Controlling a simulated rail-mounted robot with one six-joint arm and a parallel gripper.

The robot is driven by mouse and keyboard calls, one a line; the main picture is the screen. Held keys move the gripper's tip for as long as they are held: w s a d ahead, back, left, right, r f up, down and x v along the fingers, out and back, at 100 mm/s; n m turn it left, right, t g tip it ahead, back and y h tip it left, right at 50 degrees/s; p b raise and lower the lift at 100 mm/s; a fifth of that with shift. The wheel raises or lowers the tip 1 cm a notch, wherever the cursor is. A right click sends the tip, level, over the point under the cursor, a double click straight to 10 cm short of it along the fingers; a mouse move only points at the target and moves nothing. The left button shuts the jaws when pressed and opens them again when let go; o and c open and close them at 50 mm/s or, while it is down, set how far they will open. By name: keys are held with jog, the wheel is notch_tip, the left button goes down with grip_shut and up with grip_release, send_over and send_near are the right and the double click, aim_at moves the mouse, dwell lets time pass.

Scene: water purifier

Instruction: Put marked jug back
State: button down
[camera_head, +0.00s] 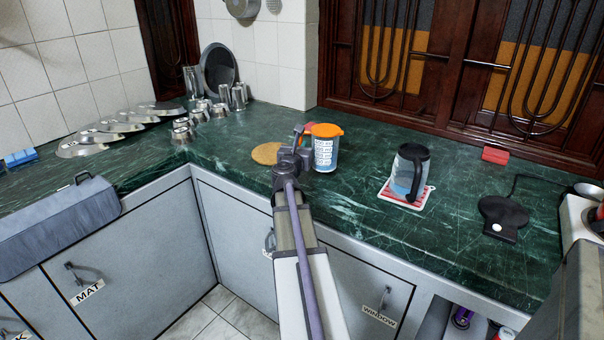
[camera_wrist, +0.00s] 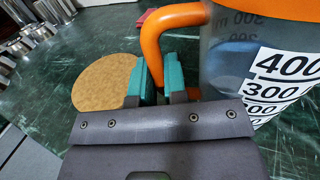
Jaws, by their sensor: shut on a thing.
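The marked jug (camera_head: 325,152) has an orange lid, an orange handle and white labels with black volume numbers. In the wrist view the jug (camera_wrist: 262,75) fills the right side, upright, with its lower part cut off. My gripper (camera_head: 299,152) is at the jug's left side. Its teal fingers (camera_wrist: 161,80) are shut on the orange handle (camera_wrist: 162,45). I cannot tell whether the jug's base touches the counter. A round cork mat (camera_head: 266,153) lies bare on the counter just left of the jug; it also shows in the wrist view (camera_wrist: 105,80).
A grey jug with a black handle (camera_head: 408,170) stands on a red and white mat (camera_head: 422,203) to the right. A black flat device (camera_head: 502,215) and a red block (camera_head: 495,155) lie farther right. Steel cups (camera_head: 181,130) and lids stand at the back left. Green counter (camera_head: 365,150) is free between the jugs.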

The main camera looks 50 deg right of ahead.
notch_tip(320, 180, down, 4)
jog(key=b, duration=0.4)
jog(key=shift+r+p, duration=0.25)
jog(key=shift+p, duration=0.1)
jog(key=shift+f, duration=0.25)
jog(key=c, duration=1.2)
grip_release()
jog(key=shift+r, duration=0.1)
jog(key=shift+o, duration=0.2)
jog(key=shift+a+r, duration=0.15)
jog(key=shift+r, duration=0.1)
jog(key=v, duration=1.1)
jog(key=shift+s+a, duration=0.2)
jog(key=shift+a, duration=0.15)
jog(key=shift+w, duration=0.1)
